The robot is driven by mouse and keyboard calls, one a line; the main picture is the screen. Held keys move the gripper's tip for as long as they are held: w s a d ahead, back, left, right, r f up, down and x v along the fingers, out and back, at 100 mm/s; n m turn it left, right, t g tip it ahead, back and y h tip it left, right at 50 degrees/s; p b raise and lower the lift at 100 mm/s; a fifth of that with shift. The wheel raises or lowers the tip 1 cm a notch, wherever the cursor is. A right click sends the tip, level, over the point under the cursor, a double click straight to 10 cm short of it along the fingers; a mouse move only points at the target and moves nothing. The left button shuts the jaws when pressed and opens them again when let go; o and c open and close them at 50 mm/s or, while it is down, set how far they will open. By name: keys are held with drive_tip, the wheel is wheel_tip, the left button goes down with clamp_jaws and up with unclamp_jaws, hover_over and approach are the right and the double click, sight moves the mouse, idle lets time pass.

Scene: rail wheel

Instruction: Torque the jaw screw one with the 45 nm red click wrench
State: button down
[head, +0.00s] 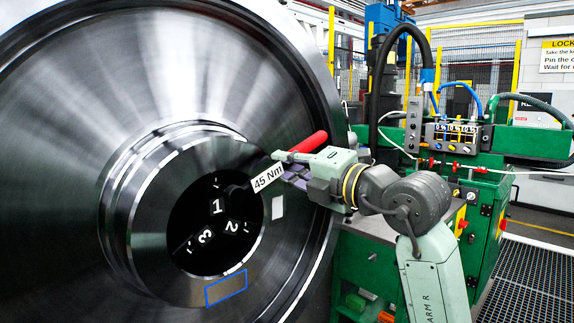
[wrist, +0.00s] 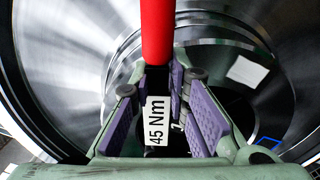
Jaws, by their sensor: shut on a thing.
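The red click wrench (head: 307,143) has a red handle and a white 45 Nm label (head: 268,177). My gripper (head: 290,172) is shut on it near the label. In the wrist view the red handle (wrist: 157,35) points up, with the label (wrist: 157,121) between the purple pads of my gripper (wrist: 168,105). In the head view the wrench's dark far end reaches over the black hub face, close to the number 1 (head: 217,207). Jaw screw one itself is hard to make out, and I cannot tell whether the wrench sits on it.
The large shiny rail wheel (head: 70,90) fills the left side. Numbers 2 (head: 232,227) and 3 (head: 205,237) mark the hub face. A blue outline (head: 226,288) lies below the hub. A green machine (head: 490,215) with hoses stands at the right, close behind my arm.

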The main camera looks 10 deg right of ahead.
drive_tip(key=shift+w+a, duration=0.4)
drive_tip(key=shift+w, duration=0.15)
idle(0.5)
wheel_tip(320, 180, down, 2)
drive_tip(key=shift+w+d+f+m, duration=0.1)
drive_tip(key=shift+w+d+m, duration=0.05)
drive_tip(key=shift+m, duration=1.05)
drive_tip(key=shift+f+m, duration=1.1)
drive_tip(key=shift+m, duration=0.1)
